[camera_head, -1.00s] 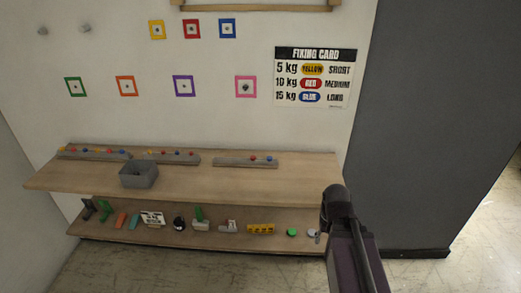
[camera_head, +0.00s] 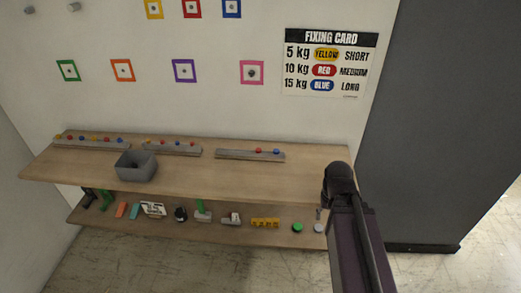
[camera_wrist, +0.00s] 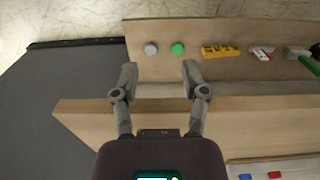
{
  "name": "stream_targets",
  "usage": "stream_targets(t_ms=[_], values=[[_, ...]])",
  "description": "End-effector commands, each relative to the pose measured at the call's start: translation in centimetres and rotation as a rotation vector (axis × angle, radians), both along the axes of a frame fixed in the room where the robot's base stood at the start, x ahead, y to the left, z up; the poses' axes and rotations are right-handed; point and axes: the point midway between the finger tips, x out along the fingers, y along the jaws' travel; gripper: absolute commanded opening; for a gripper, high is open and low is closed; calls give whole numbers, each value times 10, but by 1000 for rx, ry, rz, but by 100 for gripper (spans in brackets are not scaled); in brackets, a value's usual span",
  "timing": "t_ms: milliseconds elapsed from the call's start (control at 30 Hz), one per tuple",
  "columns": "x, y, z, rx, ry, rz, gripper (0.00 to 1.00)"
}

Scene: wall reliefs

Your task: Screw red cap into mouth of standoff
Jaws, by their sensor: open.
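Small red caps sit among blue and yellow ones in grey racks on the upper shelf. One red cap (camera_head: 258,150) is in the right rack (camera_head: 235,154), beside a blue cap (camera_head: 276,151). A red cap also shows at the bottom edge of the wrist view (camera_wrist: 274,175). Two grey standoffs (camera_head: 28,9) (camera_head: 74,6) stick out of the wall at the upper left; their mouths are too small to make out. My gripper (camera_wrist: 160,70) is open and empty in the wrist view, its fingers over the shelves, apart from the caps.
A grey bin (camera_head: 136,166) stands on the upper shelf (camera_head: 230,177). The lower shelf (camera_head: 150,222) holds several items, including a yellow block (camera_head: 265,223) and a green disc (camera_head: 297,227). Coloured frames and a fixing card (camera_head: 325,65) are on the wall. A dark grey panel (camera_head: 440,110) stands right.

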Motion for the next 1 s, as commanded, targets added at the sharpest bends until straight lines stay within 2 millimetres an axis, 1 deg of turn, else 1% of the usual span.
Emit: stream_targets(t_ms=[100,167,200,367,467,567,667,767,800,867,900,967,1000], values=[[0,0,0,0,0,0,57],[0,0,0,0,0,0,75],[0,0,1,0,0,1,76],[5,2,8,0,-1,18,76],[11,5,18,0,-3,44,76],[23,12,31,0,-5,97,76],[43,22,46,0,-7,185,76],[73,39,64,0,-7,328,76],[86,47,72,-1,-6,396,76],[105,61,84,-1,-6,499,76],[118,71,92,-1,-5,570,76],[137,86,104,-1,-5,678,76],[149,97,112,-1,-4,751,76]])
